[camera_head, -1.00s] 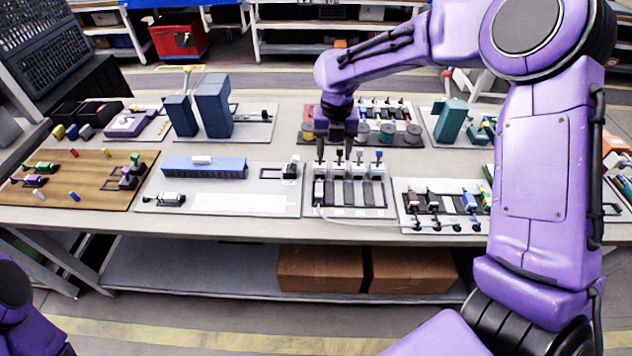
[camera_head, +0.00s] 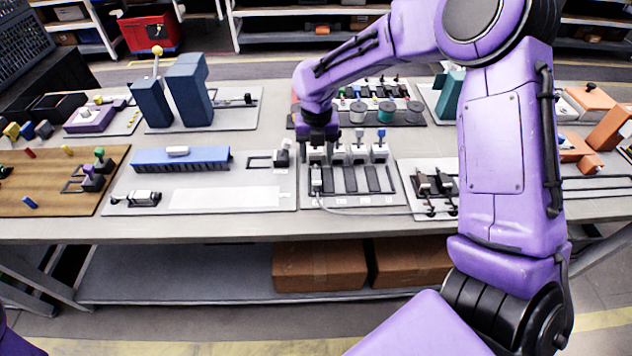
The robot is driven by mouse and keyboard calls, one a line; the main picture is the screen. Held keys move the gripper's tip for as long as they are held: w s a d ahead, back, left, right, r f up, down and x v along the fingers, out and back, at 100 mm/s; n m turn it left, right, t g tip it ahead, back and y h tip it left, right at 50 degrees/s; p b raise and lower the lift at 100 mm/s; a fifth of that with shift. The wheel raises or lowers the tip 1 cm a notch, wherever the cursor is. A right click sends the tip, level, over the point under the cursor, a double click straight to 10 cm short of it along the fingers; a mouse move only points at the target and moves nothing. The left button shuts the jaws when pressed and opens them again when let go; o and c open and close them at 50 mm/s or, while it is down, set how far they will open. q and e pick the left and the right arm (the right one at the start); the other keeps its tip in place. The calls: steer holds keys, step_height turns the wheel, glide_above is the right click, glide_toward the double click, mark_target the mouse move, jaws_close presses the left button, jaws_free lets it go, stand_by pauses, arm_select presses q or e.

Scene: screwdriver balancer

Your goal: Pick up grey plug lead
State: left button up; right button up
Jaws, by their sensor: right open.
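The plug board (camera_head: 350,201) is a light grey plate at the table's front, right of centre. Several pale blocks with coloured tops stand along its back, above dark slots. A dark and white plug (camera_head: 316,180) stands at its left end, and a pale grey lead (camera_head: 365,212) runs from there along the front edge to the right. My right gripper (camera_head: 319,153) is open and points down just behind this plug, at the leftmost pale block. Its fingertips are small and partly lost against the blocks; I cannot tell whether they touch anything. My left gripper is out of view.
A plate with a blue block (camera_head: 180,158) lies to the left. A plate with dark connectors (camera_head: 433,182) lies to the right, partly behind my right arm. Spools (camera_head: 386,112) stand behind the plug board. Cardboard boxes (camera_head: 320,266) sit on the shelf below.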

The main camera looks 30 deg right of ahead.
mark_target(316, 176)
step_height(316, 176, down, 7)
steer(key=shift+f+p, duration=0.1)
steer(key=shift+p, duration=0.5)
steer(key=shift+s+a, duration=0.1)
jaws_close()
